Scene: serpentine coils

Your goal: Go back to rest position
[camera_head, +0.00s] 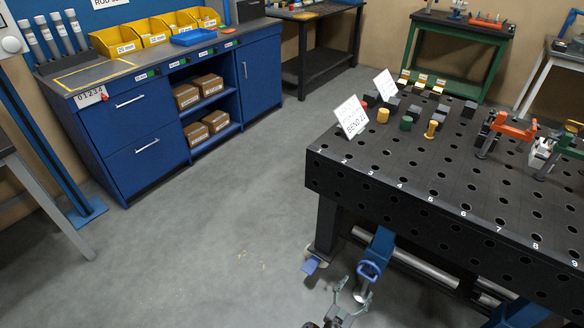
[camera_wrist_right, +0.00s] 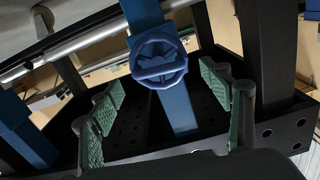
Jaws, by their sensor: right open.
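My right gripper (camera_head: 353,297) is at the bottom of the head view, low in front of the black welding table (camera_head: 440,205). Its fingers are apart with nothing between them. In the right wrist view the green-padded fingers of the right gripper (camera_wrist_right: 170,110) stand wide on both sides. A blue round handle (camera_wrist_right: 159,61) on a blue post shows beyond and between them, not held. The same handle (camera_head: 369,269) shows just above the gripper in the head view. My left gripper is not in view.
The perforated table holds signs (camera_head: 352,117), coloured cylinders (camera_head: 406,123) and orange clamps (camera_head: 512,128). A steel bar (camera_head: 425,268) runs under it. A blue cabinet (camera_head: 150,150) with yellow bins stands at the back left. The grey floor (camera_head: 230,210) between is open.

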